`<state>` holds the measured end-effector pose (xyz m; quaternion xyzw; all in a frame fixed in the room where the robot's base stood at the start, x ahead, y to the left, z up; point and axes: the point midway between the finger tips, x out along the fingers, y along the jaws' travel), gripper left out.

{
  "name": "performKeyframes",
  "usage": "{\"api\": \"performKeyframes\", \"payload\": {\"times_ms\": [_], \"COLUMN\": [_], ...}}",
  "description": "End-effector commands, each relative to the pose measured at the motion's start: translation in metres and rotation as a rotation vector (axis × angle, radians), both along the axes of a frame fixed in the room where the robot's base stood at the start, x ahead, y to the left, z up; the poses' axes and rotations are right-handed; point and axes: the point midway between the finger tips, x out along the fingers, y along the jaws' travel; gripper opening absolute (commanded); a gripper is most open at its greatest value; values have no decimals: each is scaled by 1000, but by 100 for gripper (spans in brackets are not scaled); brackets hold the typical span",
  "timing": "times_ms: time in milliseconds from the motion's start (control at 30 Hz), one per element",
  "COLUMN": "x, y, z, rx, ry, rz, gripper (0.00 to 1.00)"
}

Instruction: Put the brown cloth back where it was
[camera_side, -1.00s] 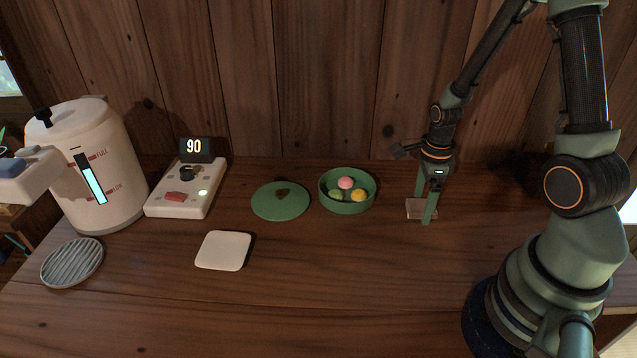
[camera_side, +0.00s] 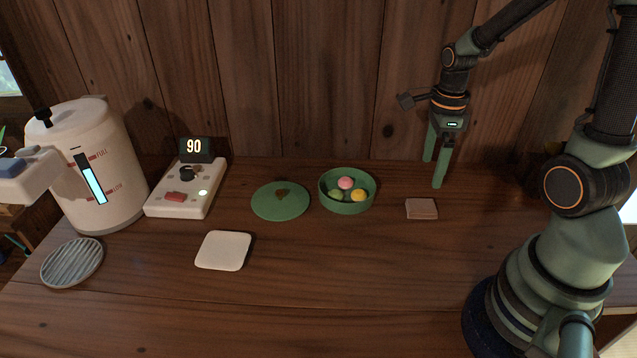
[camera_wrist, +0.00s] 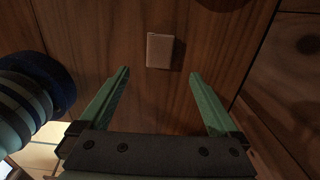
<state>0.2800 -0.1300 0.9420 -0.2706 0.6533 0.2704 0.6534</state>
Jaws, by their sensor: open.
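The brown cloth (camera_side: 421,209) is a small folded square lying flat on the wooden table, right of the green bowl. In the wrist view the cloth (camera_wrist: 160,50) lies beyond my fingertips, between their lines and apart from both. My gripper (camera_side: 433,174) is open and empty, raised above the table just behind and to the right of the cloth. Both fingers also show in the wrist view (camera_wrist: 160,72), spread wide with nothing between them.
A green bowl (camera_side: 347,206) with several coloured balls stands left of the cloth, beside a green lid (camera_side: 280,201). Further left are a white square pad (camera_side: 223,250), a control box (camera_side: 186,190), a white tank (camera_side: 100,165) and a ribbed round plate (camera_side: 72,262). The front table is clear.

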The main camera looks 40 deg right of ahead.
Motion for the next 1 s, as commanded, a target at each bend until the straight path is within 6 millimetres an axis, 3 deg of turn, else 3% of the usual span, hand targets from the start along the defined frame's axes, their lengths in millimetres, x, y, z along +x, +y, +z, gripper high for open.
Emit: {"api": "performKeyframes", "payload": {"times_ms": [233,367,633,1000], "x": [1,6,16,10], "y": [1,11,55,115], "z": [20,33,79,128], "rx": [-3,-22,-151,-457], "ry": [-6,-40,-166,-248], "rz": [24,195,977,2008], "gripper": [97,97,97,97]}}
